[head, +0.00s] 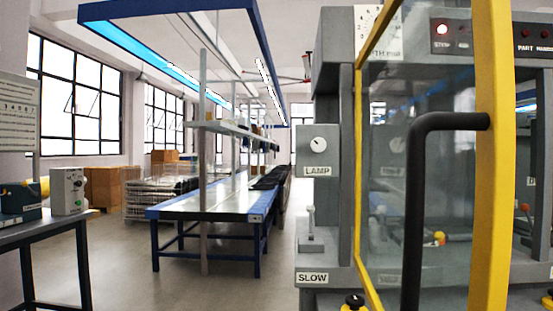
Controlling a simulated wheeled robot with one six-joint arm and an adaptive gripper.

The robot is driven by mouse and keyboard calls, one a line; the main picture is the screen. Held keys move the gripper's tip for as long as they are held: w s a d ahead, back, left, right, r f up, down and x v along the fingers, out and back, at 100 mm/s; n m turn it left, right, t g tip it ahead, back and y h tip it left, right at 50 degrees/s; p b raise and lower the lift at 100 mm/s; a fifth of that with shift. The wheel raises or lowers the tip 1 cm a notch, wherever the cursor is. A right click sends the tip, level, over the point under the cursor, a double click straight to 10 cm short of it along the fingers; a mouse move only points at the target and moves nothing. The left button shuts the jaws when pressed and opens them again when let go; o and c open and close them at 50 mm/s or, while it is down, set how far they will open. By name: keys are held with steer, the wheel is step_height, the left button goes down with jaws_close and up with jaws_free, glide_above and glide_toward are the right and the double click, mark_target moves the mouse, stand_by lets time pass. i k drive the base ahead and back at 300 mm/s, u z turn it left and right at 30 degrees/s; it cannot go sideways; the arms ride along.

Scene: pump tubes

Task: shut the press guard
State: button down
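The press guard (480,200) is a clear panel in a yellow frame, seen close up at the right of the head view. It stands swung out at an angle from the grey press (335,100), so it looks open. A black bar handle (417,200) is fixed to its near yellow upright. Through the panel I see the press interior, with a small orange and yellow item low inside. My gripper is not in view.
A lamp box with a dial (319,150) and a SLOW lever (310,235) sit on the press's left side. A long blue-framed bench (190,204) stands mid-left. A small table (40,232) with a control box (68,190) is at far left. Floor between them is clear.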

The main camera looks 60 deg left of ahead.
mark_target(493, 120)
steer(key=k, duration=0.85)
steer(key=u, duration=1.4)
steer(key=i, duration=1)
steer(key=k, duration=0.5)
steer(key=z, duration=1.5)
steer(key=k, duration=0.95)
steer(key=u, duration=1.4)
